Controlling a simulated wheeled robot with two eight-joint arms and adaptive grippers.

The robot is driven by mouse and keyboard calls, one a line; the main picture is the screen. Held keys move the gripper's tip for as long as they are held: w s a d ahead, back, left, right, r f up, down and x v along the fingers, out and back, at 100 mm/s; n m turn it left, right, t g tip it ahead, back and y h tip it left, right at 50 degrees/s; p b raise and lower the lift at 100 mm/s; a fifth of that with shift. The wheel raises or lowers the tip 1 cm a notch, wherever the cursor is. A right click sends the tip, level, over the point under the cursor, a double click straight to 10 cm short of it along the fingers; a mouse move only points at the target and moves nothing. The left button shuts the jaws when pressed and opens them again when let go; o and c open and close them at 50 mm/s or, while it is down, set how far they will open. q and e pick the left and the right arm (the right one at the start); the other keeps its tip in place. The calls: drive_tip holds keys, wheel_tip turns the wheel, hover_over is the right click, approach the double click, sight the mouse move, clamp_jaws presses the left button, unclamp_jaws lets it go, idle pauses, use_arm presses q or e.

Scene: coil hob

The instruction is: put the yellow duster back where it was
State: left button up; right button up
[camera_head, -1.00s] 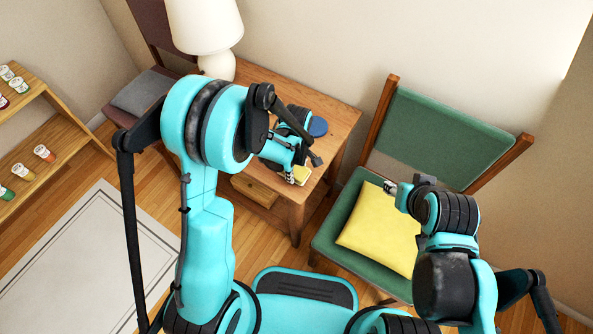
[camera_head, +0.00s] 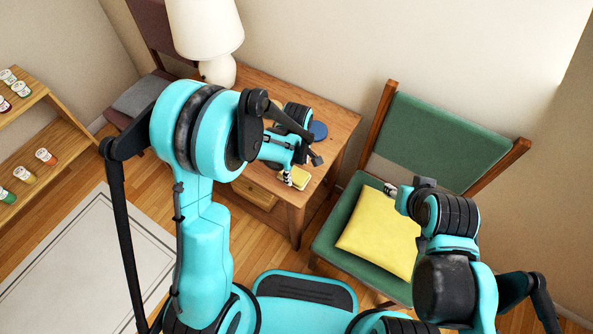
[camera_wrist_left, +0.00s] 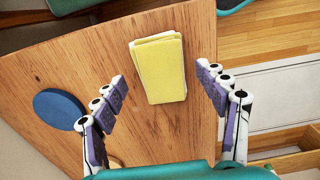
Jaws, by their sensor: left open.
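The yellow duster (camera_head: 298,178) is a folded cloth lying on the wooden side table (camera_head: 335,112), close to its front edge. In the left wrist view the duster (camera_wrist_left: 160,68) lies flat between and beyond the two rows of fingers. My left gripper (camera_head: 302,168) is open and empty, above the table. In the left wrist view the fingers (camera_wrist_left: 161,77) are apart, with bare wood showing on both sides of the duster. My right gripper (camera_head: 391,188) is over the green chair; its jaws are too small to read.
A blue disc (camera_head: 319,130) lies on the table behind the duster. A white lamp (camera_head: 217,70) stands at the table's back left. A yellow cushion (camera_head: 375,230) lies on the green chair (camera_head: 440,140). A shelf with several jars (camera_head: 46,156) is at far left.

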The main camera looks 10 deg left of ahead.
use_arm(q)
wheel_tip(320, 180, up, 9)
drive_tip(key=p, duration=0.3)
wheel_tip(320, 180, up, 10)
drive_tip(key=m+t, duration=0.3)
drive_tip(key=m, duration=0.3)
hover_over(296, 174)
drive_tip(key=s+a, duration=0.4)
drive_tip(key=s, duration=0.1)
drive_tip(key=s+a+r+m+t, duration=0.4)
drive_tip(key=s+m, duration=0.3)
drive_tip(key=s, duration=0.1)
drive_tip(key=shift+s+a+m, duration=0.15)
drive_tip(key=shift+a+m, duration=0.15)
